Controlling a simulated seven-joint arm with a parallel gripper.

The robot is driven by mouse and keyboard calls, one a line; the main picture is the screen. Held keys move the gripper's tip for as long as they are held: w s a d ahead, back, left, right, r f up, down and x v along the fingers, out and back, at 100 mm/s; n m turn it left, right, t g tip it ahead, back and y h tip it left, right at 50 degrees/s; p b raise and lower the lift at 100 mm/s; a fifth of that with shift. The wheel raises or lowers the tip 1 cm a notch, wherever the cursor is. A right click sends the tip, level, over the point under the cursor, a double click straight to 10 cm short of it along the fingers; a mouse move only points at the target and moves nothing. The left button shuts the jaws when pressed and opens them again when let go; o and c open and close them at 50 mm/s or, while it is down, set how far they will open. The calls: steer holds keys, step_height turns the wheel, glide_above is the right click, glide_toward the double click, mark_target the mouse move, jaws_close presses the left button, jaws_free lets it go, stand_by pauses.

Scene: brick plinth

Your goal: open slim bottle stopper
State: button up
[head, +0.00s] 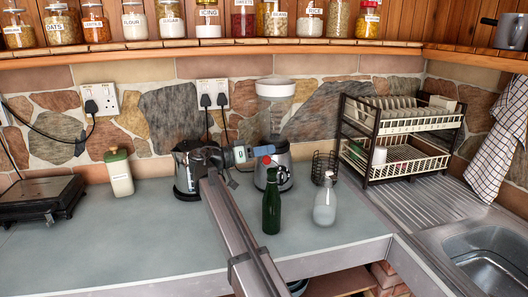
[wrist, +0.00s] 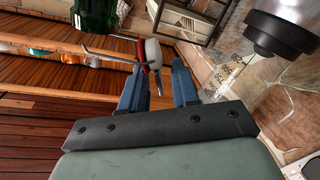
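The slim green bottle (head: 271,208) stands upright on the grey counter, right of my arm. Part of its green glass shows at the top left of the wrist view (wrist: 95,14). A pale stopper (wrist: 153,53) with a red seal and wire bail shows just beyond my fingertips in the wrist view; red shows near the bottle's top in the head view. Whether it is seated in the mouth, I cannot tell. My gripper (wrist: 160,68) has two blue fingers, apart, with a gap between them. In the head view my gripper (head: 258,151) is beside the bottle's top.
A squat clear bottle (head: 325,206) with pale contents stands close on the right. A blender (head: 276,100) and a kettle (head: 186,170) stand behind. A dish rack (head: 405,123) and sink (head: 490,258) are at the right. The counter's left front is clear.

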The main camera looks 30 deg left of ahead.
steer(key=shift+c, duration=0.2)
jaws_close()
stand_by(0.3)
steer(key=shift+s+d+r+m, duration=0.15)
steer(key=shift+d+r+m, duration=0.1)
steer(key=shift+m, duration=0.5)
steer(key=shift+s+d+r+m, duration=0.15)
steer(key=shift+d+m, duration=0.1)
steer(key=shift+m, duration=0.5)
steer(key=shift+o, duration=0.2)
jaws_free()
steer(key=shift+s+a, duration=0.1)
